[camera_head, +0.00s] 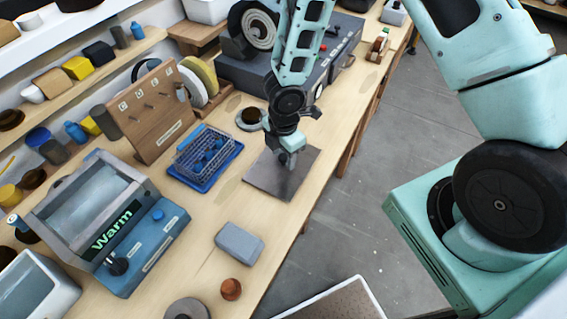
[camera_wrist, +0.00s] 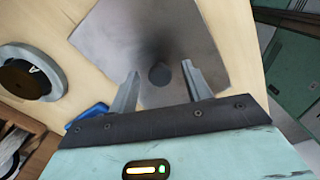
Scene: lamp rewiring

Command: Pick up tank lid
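The tank lid appears to be a flat grey square plate (camera_head: 263,181) lying on the bench near its front edge. In the wrist view the plate (camera_wrist: 185,35) has a small dark round knob (camera_wrist: 159,74) near its middle. My gripper (camera_head: 290,162) points down over the plate. In the wrist view my gripper (camera_wrist: 159,80) is open, with the knob between its two fingertips and a gap on each side. I cannot tell how far the fingertips are above the plate. In the head view my gripper hides the knob.
A blue tank marked "Warm" (camera_head: 157,255) stands open at left. A wire basket on a blue tray (camera_head: 205,157) sits left of the plate. A grey block (camera_head: 239,243) and a brown ball (camera_head: 231,289) lie nearer. A dark machine (camera_head: 320,70) stands behind.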

